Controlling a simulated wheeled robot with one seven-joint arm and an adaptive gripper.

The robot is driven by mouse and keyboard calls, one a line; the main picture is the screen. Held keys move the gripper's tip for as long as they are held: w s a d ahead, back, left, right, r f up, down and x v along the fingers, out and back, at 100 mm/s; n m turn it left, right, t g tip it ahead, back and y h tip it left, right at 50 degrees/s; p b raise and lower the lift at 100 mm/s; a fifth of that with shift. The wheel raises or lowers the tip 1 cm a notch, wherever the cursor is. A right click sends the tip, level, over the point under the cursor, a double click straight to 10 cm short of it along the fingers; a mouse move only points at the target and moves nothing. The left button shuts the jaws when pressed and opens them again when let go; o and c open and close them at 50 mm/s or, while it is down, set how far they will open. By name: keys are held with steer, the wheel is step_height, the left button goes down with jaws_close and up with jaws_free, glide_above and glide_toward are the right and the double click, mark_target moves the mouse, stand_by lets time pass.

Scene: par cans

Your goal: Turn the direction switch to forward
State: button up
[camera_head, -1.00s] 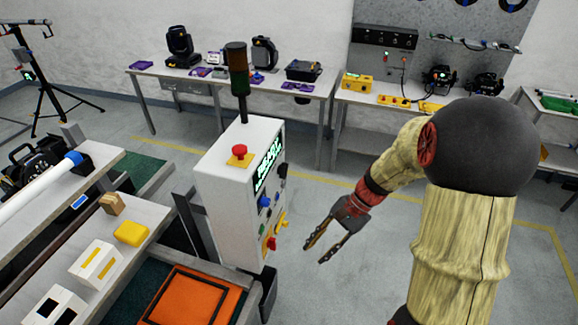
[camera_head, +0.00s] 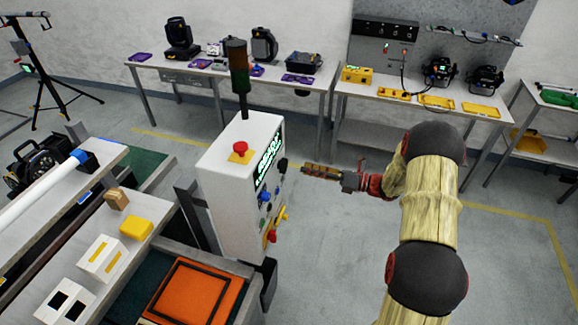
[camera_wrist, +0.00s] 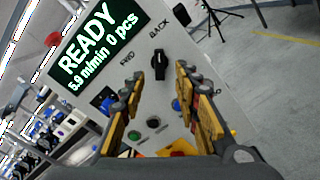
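The direction switch (camera_wrist: 160,62) is a black rotary knob on the control box panel, with "FWD" printed to its left and "BACK" above it in the wrist view. Its white pointer mark lies on the knob, but I cannot read its setting surely. My gripper (camera_wrist: 165,90) is open, its two yellow-padded fingers either side of the space below the knob, with nothing between them. In the head view my gripper (camera_head: 300,168) points left at the face of the white control box (camera_head: 222,190), close to its upper part. Whether the fingers touch anything is not clear.
The lit display (camera_wrist: 95,45) reads "READY". A red mushroom button (camera_head: 239,149) sits on top of the box. The floor right of the box is clear.

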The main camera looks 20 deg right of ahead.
mark_target(284, 166)
steer(key=x, duration=0.7)
steer(key=shift+w+a, duration=0.2)
steer(key=shift+a, duration=0.15)
steer(key=c, duration=0.3)
jaws_close()
